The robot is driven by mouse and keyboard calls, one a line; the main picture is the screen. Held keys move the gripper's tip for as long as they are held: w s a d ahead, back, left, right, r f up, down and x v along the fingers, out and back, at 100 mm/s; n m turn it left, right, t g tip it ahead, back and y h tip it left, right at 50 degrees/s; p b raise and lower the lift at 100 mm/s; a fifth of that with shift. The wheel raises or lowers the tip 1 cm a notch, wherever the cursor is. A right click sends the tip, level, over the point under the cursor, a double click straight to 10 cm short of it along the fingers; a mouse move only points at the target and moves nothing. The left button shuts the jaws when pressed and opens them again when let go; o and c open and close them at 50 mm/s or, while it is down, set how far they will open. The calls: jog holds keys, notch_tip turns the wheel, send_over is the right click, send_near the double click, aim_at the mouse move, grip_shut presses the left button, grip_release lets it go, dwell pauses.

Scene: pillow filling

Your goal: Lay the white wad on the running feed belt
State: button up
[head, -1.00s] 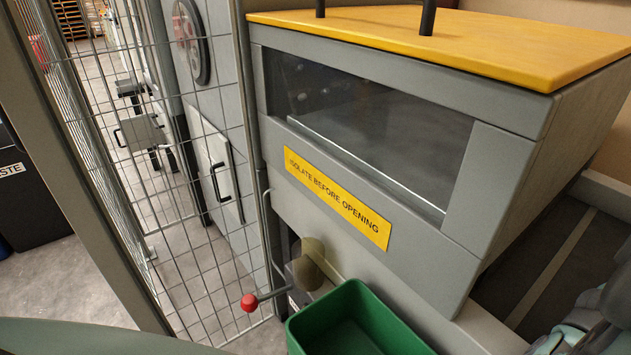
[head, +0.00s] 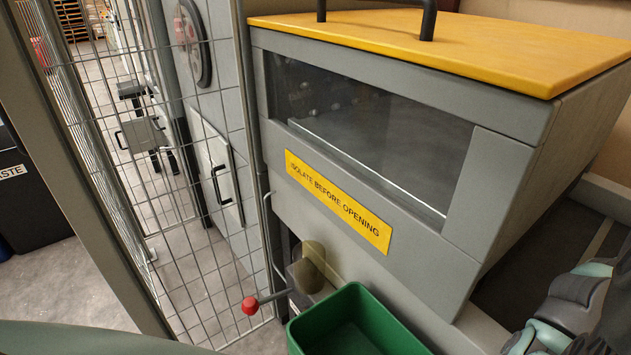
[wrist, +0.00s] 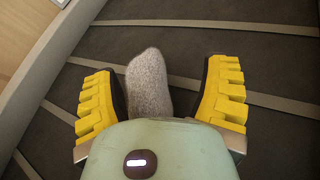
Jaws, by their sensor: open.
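The wad (wrist: 149,82), greyish white and fuzzy, shows in the wrist view between the two yellow fingers of my gripper (wrist: 166,75). The fingers stand apart. The wad is close to the left finger, with a wide gap to the right one. Its near end is hidden behind the gripper body. The dark feed belt (wrist: 250,64) with pale cross slats lies behind the wad; whether the wad rests fully on it I cannot tell. In the head view the belt (head: 520,265) shows at the right, and my arm partly covers it. The wad is not visible there.
A grey machine housing with a yellow lid (head: 480,45) and window stands beside the belt. A green bin (head: 350,325) and a red-knobbed lever (head: 250,305) are below it. A wire mesh fence (head: 130,180) is at left. A pale side rail (wrist: 45,75) edges the belt.

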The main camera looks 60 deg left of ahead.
jog(key=v, duration=0.7)
jog(key=shift+a+p, duration=0.2)
jog(key=shift+p, duration=0.15)
jog(key=shift+s+d, duration=0.1)
jog(key=shift+s, duration=0.05)
dwell(5.3)
